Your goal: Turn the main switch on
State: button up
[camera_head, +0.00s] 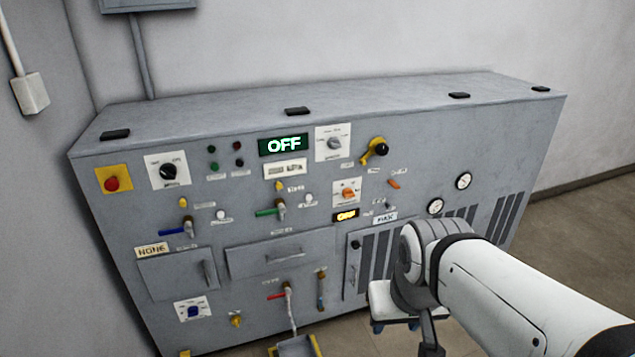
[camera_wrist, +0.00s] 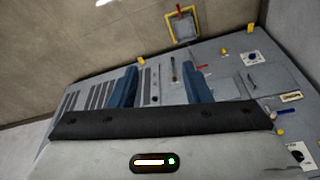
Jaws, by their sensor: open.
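The grey control cabinet (camera_head: 420,140) carries several switches, and most labels are too small to read, so I cannot tell for certain which is the main switch. A black knob on a white plate (camera_head: 169,171) is at the upper left, and a grey knob on a white plate (camera_head: 334,143) is at the upper middle. A green display (camera_head: 284,145) reads OFF. My gripper (camera_head: 396,324) is low in front of the cabinet's right half. The wrist view shows its blue fingers (camera_wrist: 160,88) apart and empty.
A red button on a yellow plate (camera_head: 112,183) is at the far left. Levers, drawer handles and gauges (camera_head: 463,181) cover the front. A yellow-edged tray (camera_head: 297,347) stands on the floor below a tap. Open floor (camera_head: 585,215) lies to the right.

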aim_at(168, 172)
jog(key=u, duration=0.2)
jog(key=i, duration=0.25)
jog(key=u, duration=0.9)
